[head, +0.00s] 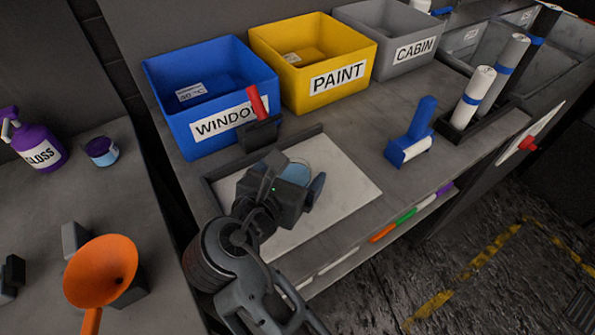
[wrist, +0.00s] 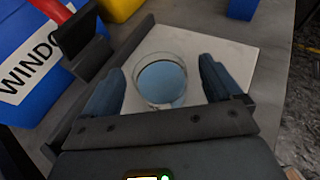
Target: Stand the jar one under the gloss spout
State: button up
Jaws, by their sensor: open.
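A round clear jar with blue contents (wrist: 162,82) stands upright on a pale board in the wrist view. In the head view the jar (head: 296,166) is partly hidden behind my gripper (head: 290,188). My gripper is open, and in the wrist view its two dark blue fingers (wrist: 160,84) lie to either side of the jar, with gaps showing. I cannot tell how far down the fingers reach beside it. A purple bottle marked GLOSS (head: 40,148), with a spray head, stands on the left bench in the head view.
A dark block with a red handle (head: 259,125) stands before the blue bin (head: 205,85). Yellow and grey bins line the back.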

jog(key=shift+x, duration=1)
jog(key=c, duration=1.2)
jog(key=shift+o, duration=0.2)
jog(key=shift+r, duration=0.15)
